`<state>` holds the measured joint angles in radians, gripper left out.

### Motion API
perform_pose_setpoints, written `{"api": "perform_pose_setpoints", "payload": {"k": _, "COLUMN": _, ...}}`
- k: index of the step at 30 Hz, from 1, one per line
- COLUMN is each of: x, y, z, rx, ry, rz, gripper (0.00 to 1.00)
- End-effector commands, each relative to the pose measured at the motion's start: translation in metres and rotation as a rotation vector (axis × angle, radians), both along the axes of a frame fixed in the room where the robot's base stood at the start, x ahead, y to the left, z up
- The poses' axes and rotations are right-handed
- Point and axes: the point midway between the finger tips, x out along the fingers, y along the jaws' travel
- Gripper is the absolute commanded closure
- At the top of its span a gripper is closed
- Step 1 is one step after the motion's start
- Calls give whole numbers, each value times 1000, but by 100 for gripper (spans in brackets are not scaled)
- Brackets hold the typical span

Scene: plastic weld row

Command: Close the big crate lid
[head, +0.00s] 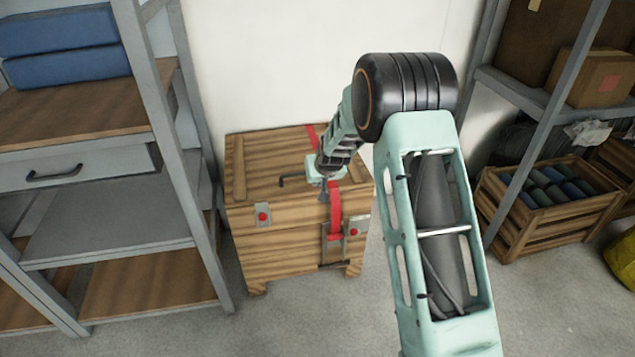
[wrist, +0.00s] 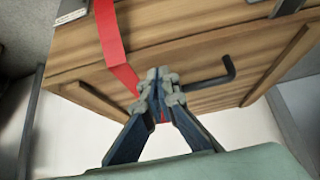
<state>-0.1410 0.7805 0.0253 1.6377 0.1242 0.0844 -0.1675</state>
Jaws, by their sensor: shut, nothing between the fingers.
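The big wooden crate (head: 290,258) stands on the floor against the wall. Its plank lid (head: 270,160) lies flat on top, and I see no gap along the front. A red strap (head: 335,205) runs over the lid and down the front. My gripper (head: 324,197) is shut and empty, above the front part of the lid, just left of the strap. In the wrist view the shut fingertips (wrist: 157,80) are over the lid planks (wrist: 185,30), between the strap (wrist: 112,40) and a black bent handle (wrist: 215,76). I cannot tell whether they touch the lid.
A grey shelf unit (head: 110,245) with a drawer stands close on the left. On the right, a rack holds a cardboard box (head: 592,78), with a slatted crate (head: 545,225) of rolls below. A yellow item (head: 622,262) lies at far right. The floor in front is clear.

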Motion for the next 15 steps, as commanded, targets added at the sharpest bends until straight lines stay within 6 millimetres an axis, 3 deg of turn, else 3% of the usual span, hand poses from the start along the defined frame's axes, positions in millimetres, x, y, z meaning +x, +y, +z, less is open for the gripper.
{"api": "perform_pose_setpoints", "payload": {"k": 5, "x": 3, "y": -2, "z": 39, "rx": 1, "ry": -4, "rz": -1, "gripper": 100}}
{"api": "perform_pose_setpoints", "payload": {"k": 15, "x": -52, "y": -14, "z": 15, "rx": -1, "ry": 2, "rz": -1, "gripper": 100}}
